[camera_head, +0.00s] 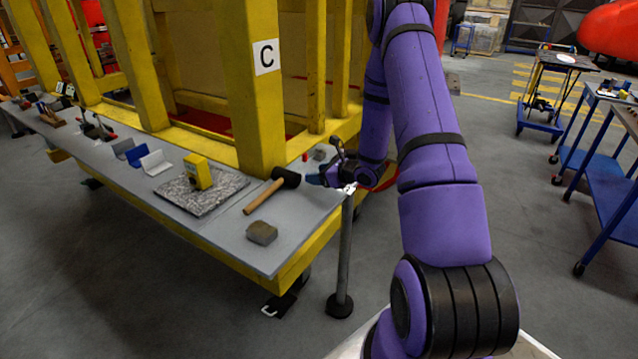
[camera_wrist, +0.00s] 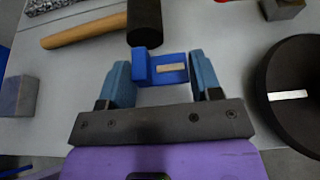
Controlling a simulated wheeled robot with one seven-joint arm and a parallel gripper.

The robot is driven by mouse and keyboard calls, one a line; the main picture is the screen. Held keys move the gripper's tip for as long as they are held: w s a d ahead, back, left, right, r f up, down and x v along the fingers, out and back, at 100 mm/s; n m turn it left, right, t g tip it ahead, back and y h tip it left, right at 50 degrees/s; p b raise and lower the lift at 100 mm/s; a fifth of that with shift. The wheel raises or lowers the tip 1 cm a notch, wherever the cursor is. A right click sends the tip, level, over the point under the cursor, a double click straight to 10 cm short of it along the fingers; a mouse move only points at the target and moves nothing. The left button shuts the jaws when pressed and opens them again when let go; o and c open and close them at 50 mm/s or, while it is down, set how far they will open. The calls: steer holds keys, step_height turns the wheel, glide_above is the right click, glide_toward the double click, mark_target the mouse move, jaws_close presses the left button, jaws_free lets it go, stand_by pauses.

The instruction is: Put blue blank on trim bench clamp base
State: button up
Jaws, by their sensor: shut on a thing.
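My gripper (camera_wrist: 162,82) is over the near right end of the grey bench (camera_head: 215,225). Its two blue fingers are shut on a blue blank (camera_wrist: 143,67), a small stepped block with a pale strip on it. In the head view my gripper (camera_head: 325,179) is small and partly hidden by its own wrist, so the blank is hard to make out there. The blank is just beside the black mallet head (camera_wrist: 144,22). I cannot tell for certain which thing is the clamp base.
The mallet (camera_head: 262,196) lies left of my gripper. A stone-like block (camera_head: 262,233) sits near the bench corner. A yellow item (camera_head: 197,171) stands on a speckled slab (camera_head: 222,191). Angled blocks (camera_head: 156,163) lie farther left. A yellow post (camera_head: 252,110) rises behind. A black disc (camera_wrist: 298,112) is at right.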

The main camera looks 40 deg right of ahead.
steer(key=shift+w+d, duration=0.15)
steer(key=shift+w, duration=0.25)
steer(key=shift+s+f, duration=0.1)
steer(key=shift+f, duration=1.7)
steer(key=o, duration=1)
steer(key=shift+f, duration=0.1)
